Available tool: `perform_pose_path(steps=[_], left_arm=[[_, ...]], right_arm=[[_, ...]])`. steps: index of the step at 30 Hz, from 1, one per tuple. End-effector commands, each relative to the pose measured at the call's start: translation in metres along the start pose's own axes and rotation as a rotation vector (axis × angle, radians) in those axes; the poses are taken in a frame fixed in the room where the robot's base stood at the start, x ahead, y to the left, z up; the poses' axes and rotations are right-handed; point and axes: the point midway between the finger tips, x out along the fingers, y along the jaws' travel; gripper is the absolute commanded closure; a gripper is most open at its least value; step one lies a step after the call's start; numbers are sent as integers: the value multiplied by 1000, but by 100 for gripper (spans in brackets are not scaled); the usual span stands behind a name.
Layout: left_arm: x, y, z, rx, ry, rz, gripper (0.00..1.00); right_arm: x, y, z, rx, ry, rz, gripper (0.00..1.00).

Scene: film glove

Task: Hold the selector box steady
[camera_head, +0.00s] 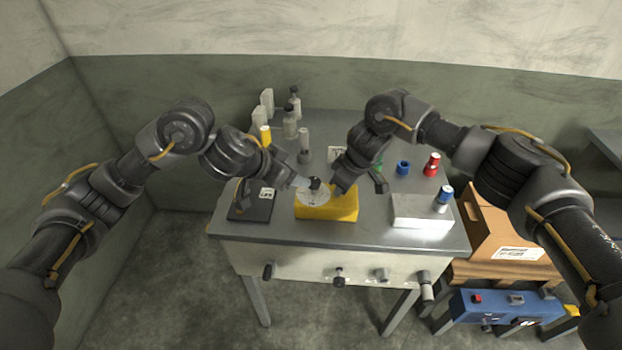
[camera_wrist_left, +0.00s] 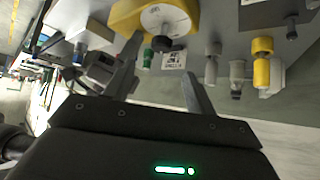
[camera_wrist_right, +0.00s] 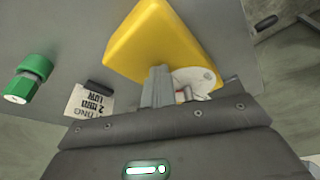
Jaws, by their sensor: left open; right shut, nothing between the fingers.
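The selector box is a yellow block (camera_head: 340,214) with a pale round dial (camera_head: 311,197) and a black knob (camera_head: 314,183). It stands near the front middle of the bench. My left gripper (camera_head: 302,183) is open at the box's back left; in the left wrist view the dial (camera_wrist_left: 165,20) and black knob (camera_wrist_left: 162,44) lie beyond its parted fingers (camera_wrist_left: 160,65). My right gripper (camera_head: 336,186) is shut and empty at the box's back right. In the right wrist view its closed fingers (camera_wrist_right: 158,86) overlap the yellow box (camera_wrist_right: 150,42) and partly hide the dial (camera_wrist_right: 198,78); contact is unclear.
A black plate (camera_head: 250,206) lies left of the box and a white block (camera_head: 421,211) stands right. Bottles (camera_head: 290,124) and coloured cylinders (camera_head: 432,164) stand further back. A cardboard box (camera_head: 490,225) is beyond the bench's right edge. Knobs (camera_head: 339,277) line the front panel.

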Motion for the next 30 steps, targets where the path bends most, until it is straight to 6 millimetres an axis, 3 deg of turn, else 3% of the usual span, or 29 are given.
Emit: perform_pose_path(steps=[6,12,18,26,30], left_arm=[[46,0,2,-3,-4,1,45],[74,0,1,-1,-2,0,45],[86,0,1,1,-1,0,45],[87,0,1,1,0,0,45],[87,0,1,1,0,0,62]], right_arm=[[5,0,6,2,-13,-2,100],[5,0,6,2,-13,-1,100],[5,0,6,2,-13,-1,100],[5,0,6,2,-13,-1,100],[5,0,6,2,-13,-1,100]])
